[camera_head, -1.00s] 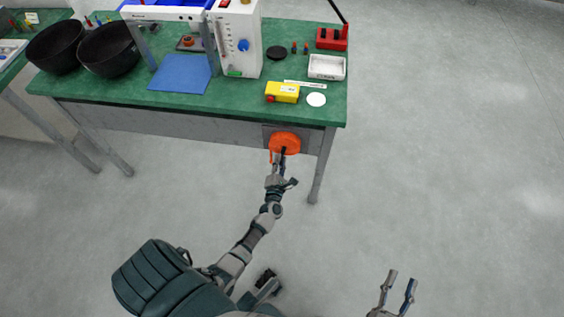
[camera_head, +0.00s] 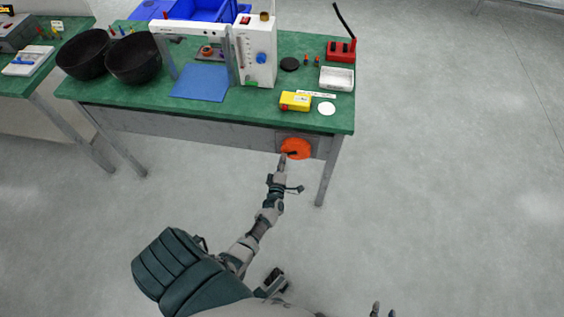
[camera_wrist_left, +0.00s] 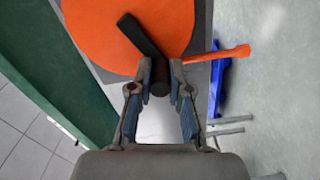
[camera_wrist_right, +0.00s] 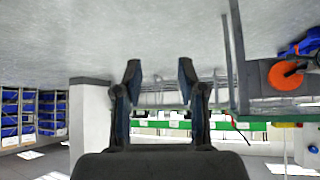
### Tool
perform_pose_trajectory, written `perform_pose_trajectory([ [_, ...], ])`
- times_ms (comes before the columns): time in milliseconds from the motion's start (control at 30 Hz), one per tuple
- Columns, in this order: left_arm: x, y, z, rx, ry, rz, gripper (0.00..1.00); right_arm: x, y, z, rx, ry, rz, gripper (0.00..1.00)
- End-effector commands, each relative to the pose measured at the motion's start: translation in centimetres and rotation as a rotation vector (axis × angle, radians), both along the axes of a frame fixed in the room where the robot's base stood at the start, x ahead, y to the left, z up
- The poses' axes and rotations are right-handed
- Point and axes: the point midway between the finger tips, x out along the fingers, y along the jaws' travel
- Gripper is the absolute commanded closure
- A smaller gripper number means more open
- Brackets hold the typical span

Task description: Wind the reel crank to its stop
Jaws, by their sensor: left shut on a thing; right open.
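The orange reel (camera_head: 297,147) is mounted on a grey plate on the front side of the green bench, near its right leg. In the left wrist view the reel (camera_wrist_left: 105,28) carries a black crank arm (camera_wrist_left: 138,35) ending in a dark round handle (camera_wrist_left: 160,77). My left gripper (camera_head: 284,160) is at the reel's lower left, its fingers (camera_wrist_left: 160,80) shut on that handle. An orange strip (camera_wrist_left: 220,54) sticks out from the reel. My right gripper (camera_head: 383,310) is open, empty and away from the bench; it also shows in the right wrist view (camera_wrist_right: 158,75).
The bench top (camera_head: 130,95) holds black bowls (camera_head: 132,61), a blue mat (camera_head: 200,83), a white machine (camera_head: 256,52), a yellow box (camera_head: 295,101) and a white tray (camera_head: 337,77). The bench's right leg (camera_head: 328,172) stands close to the reel. Floor to the right is clear.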

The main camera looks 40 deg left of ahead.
Motion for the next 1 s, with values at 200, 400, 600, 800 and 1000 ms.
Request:
perform_pose_trajectory([
  [200,0.2,0.1,1.6,0.175,0.102,-0.002,1.00,-4.8,-1.7,-1.1,-0.063,0.259,-0.014,0.60],
  [400,0.1,0.2,2.6,0.336,0.200,-0.003,1.00,-9.9,-3.4,-1.3,-0.116,0.500,-0.029,0.60],
  [600,0.2,0.0,3.4,0.489,0.295,-0.003,1.00,-9.5,-3.3,-4.7,-0.122,0.532,-0.028,0.60],
  [800,0.3,-0.2,3.9,0.615,0.374,-0.005,1.00,-9.2,-3.2,-7.5,-0.123,0.537,-0.025,0.60],
  [1000,0.4,-0.4,4.2,0.704,0.430,-0.006,1.00,-9.0,-3.1,-9.4,-0.122,0.540,-0.023,0.60],
])
